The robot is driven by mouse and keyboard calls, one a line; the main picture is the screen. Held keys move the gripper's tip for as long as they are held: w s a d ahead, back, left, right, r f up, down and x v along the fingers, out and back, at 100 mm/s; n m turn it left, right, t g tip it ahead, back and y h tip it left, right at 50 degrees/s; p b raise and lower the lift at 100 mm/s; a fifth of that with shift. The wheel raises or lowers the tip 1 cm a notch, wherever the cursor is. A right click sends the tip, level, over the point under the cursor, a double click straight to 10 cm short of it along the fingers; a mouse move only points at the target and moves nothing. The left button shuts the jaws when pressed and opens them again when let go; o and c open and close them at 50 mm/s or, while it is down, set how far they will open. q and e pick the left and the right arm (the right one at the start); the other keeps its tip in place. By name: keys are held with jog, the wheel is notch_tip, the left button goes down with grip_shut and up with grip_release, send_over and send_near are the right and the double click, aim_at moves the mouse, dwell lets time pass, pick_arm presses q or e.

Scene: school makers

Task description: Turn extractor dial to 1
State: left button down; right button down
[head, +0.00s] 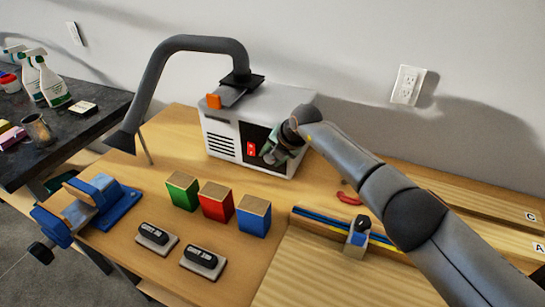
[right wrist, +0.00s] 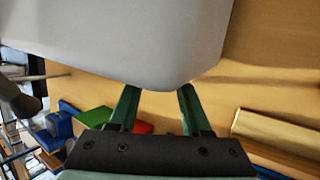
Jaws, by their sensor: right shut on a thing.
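The extractor (head: 275,105) is a light grey box with side vents, a dark front panel and a red switch (head: 251,149); it stands at the back of the wooden bench. My right gripper (head: 269,155) is at the dark panel, just right of the red switch, and is shut on the dial, which it hides. The dial's number cannot be read. In the right wrist view, the extractor body (right wrist: 130,40) fills the top and its edge covers the tips of my green fingers (right wrist: 158,97). My left gripper is not in view.
A dark hose (head: 150,85) arches left from the extractor. Green (head: 182,190), red (head: 215,202) and blue (head: 253,215) blocks stand in front, with two labelled sanding blocks (head: 203,260) nearer. A blue vise (head: 105,200) is at left. A red item (head: 348,198) lies under my right arm.

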dwell(0.4)
jog(key=shift+c, duration=1.8)
grip_release()
jog(key=shift+s+d+r+p, duration=0.2)
jog(key=shift+r+p, duration=0.15)
jog(key=shift+r, duration=0.15)
jog(key=v, duration=1.1)
jog(key=shift+s+r, duration=0.15)
